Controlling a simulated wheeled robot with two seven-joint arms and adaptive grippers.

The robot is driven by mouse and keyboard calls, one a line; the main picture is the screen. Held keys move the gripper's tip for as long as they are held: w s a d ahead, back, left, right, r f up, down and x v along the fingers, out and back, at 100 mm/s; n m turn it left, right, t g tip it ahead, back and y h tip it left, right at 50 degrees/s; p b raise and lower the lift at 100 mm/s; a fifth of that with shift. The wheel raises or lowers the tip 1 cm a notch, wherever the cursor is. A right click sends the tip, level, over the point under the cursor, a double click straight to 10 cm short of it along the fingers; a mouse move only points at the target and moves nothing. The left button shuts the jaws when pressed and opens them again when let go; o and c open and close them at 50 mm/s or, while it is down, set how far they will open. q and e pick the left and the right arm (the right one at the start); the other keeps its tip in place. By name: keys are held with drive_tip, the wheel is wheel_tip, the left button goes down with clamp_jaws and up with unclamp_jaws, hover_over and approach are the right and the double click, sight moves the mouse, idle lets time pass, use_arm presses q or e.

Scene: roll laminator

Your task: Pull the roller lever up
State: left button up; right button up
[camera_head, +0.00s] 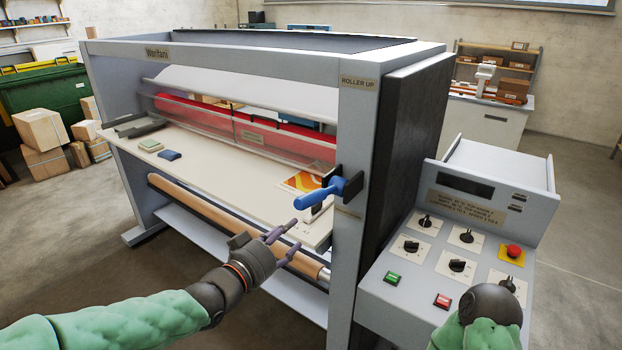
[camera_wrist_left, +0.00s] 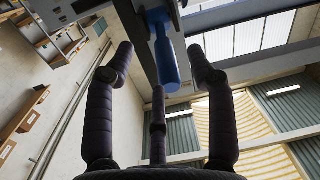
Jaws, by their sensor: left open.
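The roller lever (camera_head: 320,196) is a blue handle on a dark pivot on the laminator's right front post, under the "ROLLER UP" label (camera_head: 358,82). In the head view its free end points left and slightly down. My left gripper (camera_head: 288,238) is open and empty, below and to the left of the lever's free end. In the left wrist view the blue lever (camera_wrist_left: 163,50) shows beyond and between the spread fingers of the left gripper (camera_wrist_left: 163,65), with no visible contact. My right arm shows at the lower right of the head view, but its fingers cannot be made out.
The laminator's pale table (camera_head: 225,180) carries small pads and a colourful print (camera_head: 300,182). A brown roll (camera_head: 215,215) lies below it. The control panel (camera_head: 450,255) with knobs and a red emergency button (camera_head: 513,251) stands at the right. Cardboard boxes (camera_head: 42,130) are at the left.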

use_arm(q)
approach(313, 198)
wheel_tip(313, 198, down, 2)
drive_tip(key=w, duration=0.2)
drive_tip(key=shift+m+t, duration=0.3)
drive_tip(key=b+x, duration=0.1)
drive_tip(key=x, duration=0.9)
drive_tip(key=shift+r, duration=0.1)
drive_tip(key=shift+c, duration=0.2)
drive_tip(key=shift+r, duration=0.1)
clamp_jaws()
